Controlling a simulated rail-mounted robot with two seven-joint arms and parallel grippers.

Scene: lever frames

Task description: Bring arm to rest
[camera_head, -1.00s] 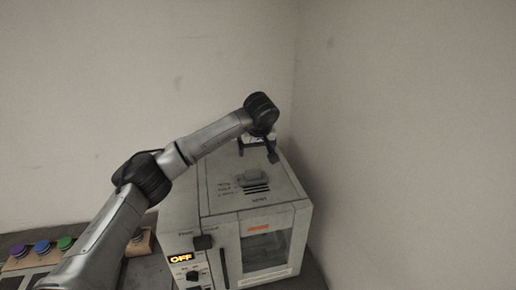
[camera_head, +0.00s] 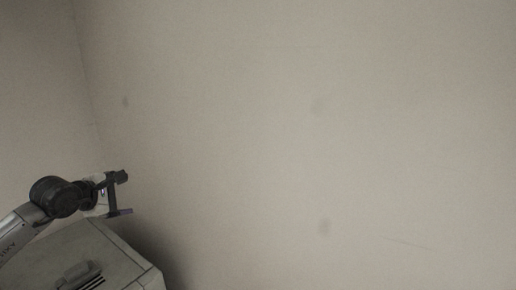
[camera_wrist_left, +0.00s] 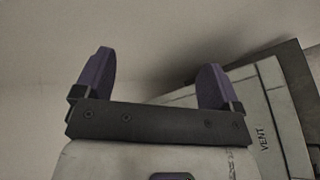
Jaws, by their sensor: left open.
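My left gripper (camera_head: 122,195) is at the lower left of the head view, at the end of my left arm, above the far part of the grey box-shaped appliance (camera_head: 130,268). Its jaws are apart with nothing between them. In the left wrist view the two purple fingers of the left gripper (camera_wrist_left: 155,85) stand wide apart, with bare wall behind them. The appliance top, marked VENT (camera_wrist_left: 262,125), shows at the right of that view. My right gripper is not in view.
A raised vent piece (camera_head: 78,272) sits on the appliance top. A plain pale wall (camera_head: 320,130) fills most of the head view, with a corner (camera_head: 85,90) at the left. The space right of the gripper looks empty up to the wall.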

